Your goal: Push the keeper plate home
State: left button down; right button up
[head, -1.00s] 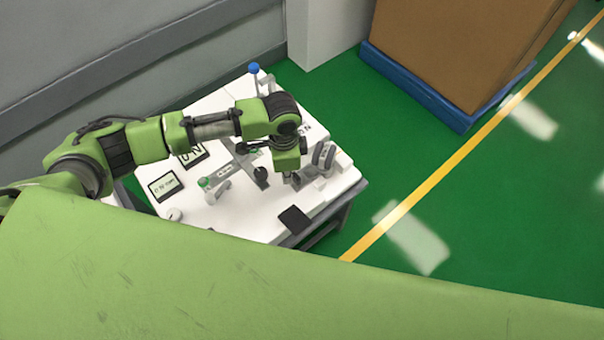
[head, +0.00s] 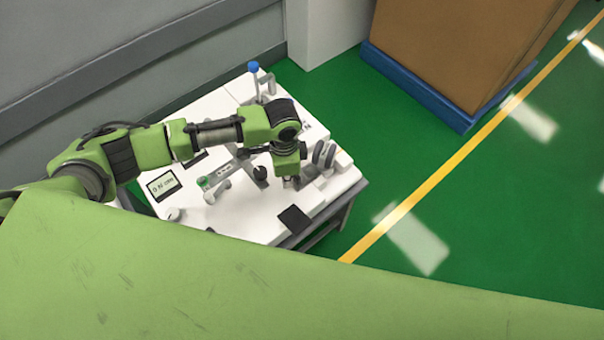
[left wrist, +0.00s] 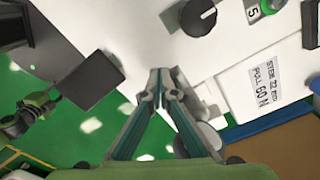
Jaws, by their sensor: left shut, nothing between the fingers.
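My left gripper (head: 291,184) is over the front right part of the white cart top (head: 255,225), beside the dark grey rounded parts (head: 325,154). In the left wrist view its two fingers (left wrist: 158,78) meet at the tips with nothing between them. The rounded parts (left wrist: 195,135) show there partly behind the fingers. I cannot tell for certain which piece is the keeper plate; the gripper hides what lies right under it. My right gripper is not in view.
A black square pad (head: 294,219) lies at the cart's front edge. A black knob (head: 260,173), a green-topped post (head: 204,183), a small display (head: 164,186) and a blue-ball lever (head: 253,67) stand on the top. A brown box (head: 450,45) stands beyond on the right.

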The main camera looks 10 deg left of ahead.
pick_arm(q)
jog(key=shift+f+b, duration=0.3)
jog(key=shift+f, duration=0.7)
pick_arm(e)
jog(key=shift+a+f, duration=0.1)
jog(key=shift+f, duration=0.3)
pick_arm(q)
jog(key=shift+d, duration=0.1)
